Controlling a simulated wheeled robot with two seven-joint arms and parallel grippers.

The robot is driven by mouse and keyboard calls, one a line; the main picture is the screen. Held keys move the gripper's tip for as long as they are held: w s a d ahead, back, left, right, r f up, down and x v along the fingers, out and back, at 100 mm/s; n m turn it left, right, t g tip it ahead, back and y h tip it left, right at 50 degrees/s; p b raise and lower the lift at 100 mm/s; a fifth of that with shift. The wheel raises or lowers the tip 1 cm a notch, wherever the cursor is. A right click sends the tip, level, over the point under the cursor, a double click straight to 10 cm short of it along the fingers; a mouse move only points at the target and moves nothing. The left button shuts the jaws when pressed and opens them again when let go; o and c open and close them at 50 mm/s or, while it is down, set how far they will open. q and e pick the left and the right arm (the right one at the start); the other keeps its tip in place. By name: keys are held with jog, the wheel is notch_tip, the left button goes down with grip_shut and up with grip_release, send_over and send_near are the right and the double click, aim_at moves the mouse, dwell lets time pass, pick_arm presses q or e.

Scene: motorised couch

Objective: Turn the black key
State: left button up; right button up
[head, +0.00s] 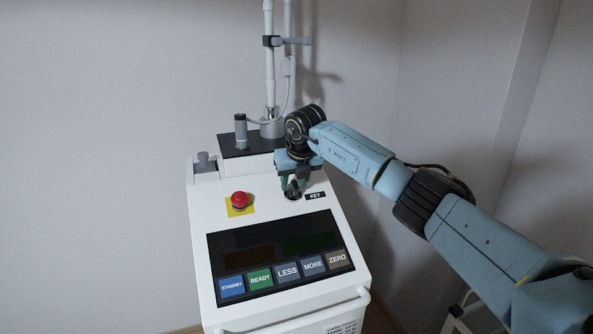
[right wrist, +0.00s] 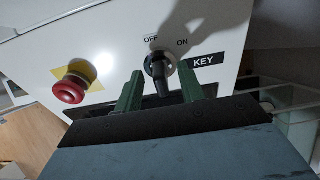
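The black key (head: 293,194) sits in a round lock on the sloping white top panel of the machine, left of the KEY label. In the right wrist view the key (right wrist: 161,78) stands below the printed OFF and ON marks. I cannot tell for sure which mark it points to. My right gripper (head: 293,187) is over the lock, pointing down. Its two green fingers, seen in the right wrist view (right wrist: 160,72), are apart on either side of the key, with gaps showing on both sides. My left gripper is not in view.
A red emergency button (head: 239,199) on a yellow square sits left of the key. A dark display with a row of buttons (head: 286,271) lies below it. A post (head: 270,80) and a grey cylinder (head: 241,131) stand behind. Walls are at the back and right.

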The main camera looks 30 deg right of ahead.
jog(key=shift+w+f, duration=0.1)
jog(key=shift+f, duration=0.15)
